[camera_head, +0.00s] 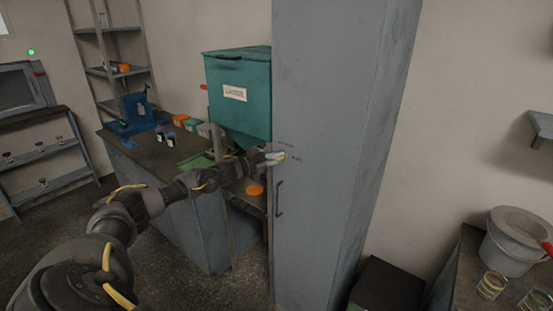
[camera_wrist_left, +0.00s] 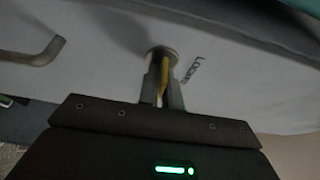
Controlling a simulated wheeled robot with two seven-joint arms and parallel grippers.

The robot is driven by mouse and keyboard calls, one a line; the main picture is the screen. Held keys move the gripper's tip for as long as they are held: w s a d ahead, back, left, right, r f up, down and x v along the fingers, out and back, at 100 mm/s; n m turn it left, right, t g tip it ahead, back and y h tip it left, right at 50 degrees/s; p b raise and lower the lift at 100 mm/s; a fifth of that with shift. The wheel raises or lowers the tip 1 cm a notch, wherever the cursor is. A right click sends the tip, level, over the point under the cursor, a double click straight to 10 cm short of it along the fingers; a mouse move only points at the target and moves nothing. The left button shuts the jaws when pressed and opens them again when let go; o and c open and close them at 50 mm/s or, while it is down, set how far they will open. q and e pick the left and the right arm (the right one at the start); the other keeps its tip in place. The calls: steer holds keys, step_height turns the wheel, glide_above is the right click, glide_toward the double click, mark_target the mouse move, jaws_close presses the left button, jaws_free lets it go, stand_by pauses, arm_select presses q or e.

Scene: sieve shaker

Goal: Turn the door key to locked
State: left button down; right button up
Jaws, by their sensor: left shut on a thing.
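The grey cabinet door (camera_head: 310,110) stands in the middle of the head view. My left gripper (camera_head: 276,157) reaches it from the left at mid height. In the left wrist view, my left gripper (camera_wrist_left: 162,92) is shut on a yellow key (camera_wrist_left: 164,72). The key meets a round metal lock (camera_wrist_left: 162,52) on the door. A dark label (camera_wrist_left: 193,69) is printed right of the lock, seen tilted. My fingers hide part of the key, so its exact turn is hard to tell. My right gripper is not in view.
A bar handle (camera_head: 279,198) sits on the door below my gripper; it also shows in the left wrist view (camera_wrist_left: 38,54). A teal hopper (camera_head: 238,95) hangs left of the cabinet. A workbench (camera_head: 150,145) with bottles and bins stands behind my arm.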

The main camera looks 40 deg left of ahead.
arm_select(q)
steer(key=shift+f+n+t+b, duration=0.25)
steer(key=shift+n+t+b, duration=0.15)
steer(key=shift+n+b, duration=0.55)
steer(key=shift+n+t+b, duration=0.3)
steer(key=shift+n+b, duration=0.3)
steer(key=shift+n, duration=0.15)
steer(key=shift+n+t+b, duration=0.4)
steer(key=shift+n, duration=0.7)
steer(key=n+t, duration=0.1)
steer(key=n, duration=0.2)
steer(key=shift+r+y+b, duration=0.1)
steer(key=shift+y+b, duration=0.2)
steer(key=shift+n+t+y, duration=0.3)
steer(key=shift+n+t, duration=0.1)
steer(key=shift+n, duration=0.8)
steer(key=n+t+y, duration=0.1)
steer(key=n, duration=0.2)
steer(key=shift+r+n+y, duration=0.1)
steer(key=shift+n+y, duration=0.3)
steer(key=n+y+p, duration=0.1)
steer(key=n+y, duration=0.1)
steer(key=n, duration=0.1)
steer(key=n+y+p, duration=0.1)
steer(key=n, duration=0.3)
steer(key=shift+t+y, duration=0.3)
steer(key=shift+y, duration=0.1)
steer(key=shift+n, duration=0.5)
